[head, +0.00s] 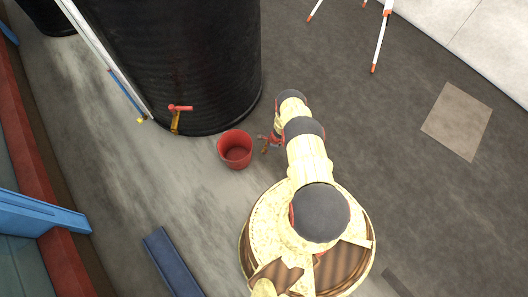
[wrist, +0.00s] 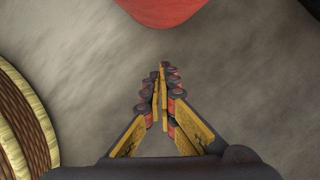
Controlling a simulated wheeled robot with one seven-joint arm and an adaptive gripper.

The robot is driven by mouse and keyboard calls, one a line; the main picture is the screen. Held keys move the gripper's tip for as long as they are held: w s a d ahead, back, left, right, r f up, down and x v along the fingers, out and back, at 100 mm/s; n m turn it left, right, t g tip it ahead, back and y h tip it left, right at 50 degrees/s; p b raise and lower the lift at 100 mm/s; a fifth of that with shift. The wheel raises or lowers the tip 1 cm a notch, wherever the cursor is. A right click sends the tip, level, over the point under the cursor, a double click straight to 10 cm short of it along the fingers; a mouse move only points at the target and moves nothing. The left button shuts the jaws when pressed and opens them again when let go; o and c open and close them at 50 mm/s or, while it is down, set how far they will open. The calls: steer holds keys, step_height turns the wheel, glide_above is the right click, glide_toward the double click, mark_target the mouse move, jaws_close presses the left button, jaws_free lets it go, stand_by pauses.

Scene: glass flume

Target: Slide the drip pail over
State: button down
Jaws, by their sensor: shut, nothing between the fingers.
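The drip pail (head: 235,149) is a small red open bucket, upright on the grey floor beside the black tank. I see down into it and it looks empty. My gripper (head: 268,142) is low, just right of the pail in the head view, small and partly hidden by my arm. In the wrist view my gripper (wrist: 160,70) has its fingers together with nothing between them. The red pail wall (wrist: 165,10) shows at the top edge there, ahead of the fingertips with a strip of bare floor between. Most of the pail is outside that view.
The large black tank (head: 205,65) stands just behind the pail, with a red-handled yellow tap (head: 177,117) at its left. A dark blue beam (head: 172,262) lies at lower left. White tripod-like legs (head: 381,42) stand at top right. Floor left of the pail is clear.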

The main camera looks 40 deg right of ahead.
steer(key=b+x, duration=0.3)
steer(key=x, duration=0.4)
steer(key=shift+f+b, duration=0.2)
steer(key=shift+b, duration=0.1)
steer(key=shift+w+a+r, duration=0.2)
steer(key=shift+w+a, duration=0.55)
steer(key=shift+a, duration=0.2)
steer(key=shift+w+a+b, duration=0.3)
steer(key=shift+w+a, duration=0.2)
steer(key=shift+a, duration=0.1)
steer(key=shift+a+r, duration=0.1)
steer(key=shift+r, duration=0.05)
